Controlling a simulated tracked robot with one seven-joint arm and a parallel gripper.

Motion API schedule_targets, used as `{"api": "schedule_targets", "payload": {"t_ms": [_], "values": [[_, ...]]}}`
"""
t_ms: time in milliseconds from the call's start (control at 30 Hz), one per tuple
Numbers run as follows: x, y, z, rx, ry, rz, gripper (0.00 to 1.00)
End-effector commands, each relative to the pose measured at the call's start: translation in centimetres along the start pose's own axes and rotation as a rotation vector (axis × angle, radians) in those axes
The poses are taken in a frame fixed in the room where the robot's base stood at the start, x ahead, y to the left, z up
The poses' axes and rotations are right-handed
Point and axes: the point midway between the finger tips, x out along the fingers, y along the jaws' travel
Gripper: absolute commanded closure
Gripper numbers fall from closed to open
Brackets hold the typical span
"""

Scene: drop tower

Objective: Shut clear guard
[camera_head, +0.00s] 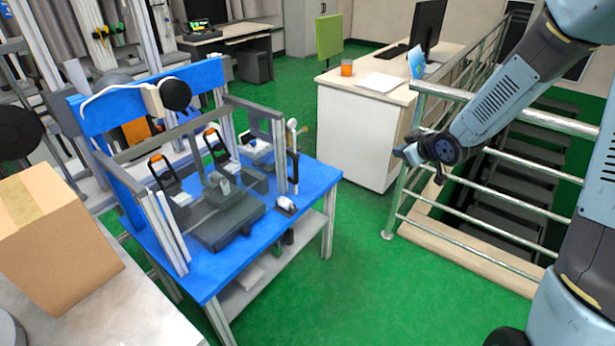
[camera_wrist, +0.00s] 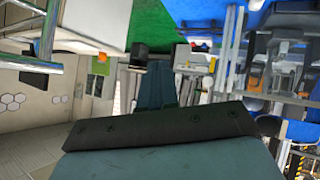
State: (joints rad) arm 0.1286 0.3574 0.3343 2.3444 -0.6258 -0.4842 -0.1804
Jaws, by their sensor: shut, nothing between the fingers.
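The drop tower (camera_head: 172,232) stands on a blue table (camera_head: 225,272) at the left in the head view, framed by grey posts and bars. Its clear guard is see-through; I cannot make out its panel or how far it is open. Inside the frame are a dark base plate (camera_head: 228,222) and clamps with orange-tipped handles (camera_head: 163,178). My gripper (camera_wrist: 157,68) is shut and empty in the wrist view. In the head view it hangs in the air by the railing, right of the table and well apart from the tower.
A cardboard box (camera_head: 55,240) stands at the left front. A white desk (camera_head: 365,125) with a monitor (camera_head: 428,25) and an orange cup (camera_head: 347,67) is behind. A metal railing (camera_head: 510,155) guards a stairwell at the right. The green floor (camera_head: 370,290) between table and railing is clear.

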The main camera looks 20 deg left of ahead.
Motion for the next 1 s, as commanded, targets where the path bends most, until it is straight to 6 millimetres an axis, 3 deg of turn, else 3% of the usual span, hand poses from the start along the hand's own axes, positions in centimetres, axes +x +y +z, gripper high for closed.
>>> {"api": "schedule_targets", "payload": {"t_ms": [100,400,700,1000], "values": [[3.2,-2.7,0.6,-0.012,0.087,-0.084,1.00],[8.5,-9.7,1.4,0.016,0.347,-0.274,1.00],[10.3,-15.6,2.0,0.117,0.602,-0.412,1.00],[10.4,-17.5,2.0,0.171,0.707,-0.453,1.00]]}}
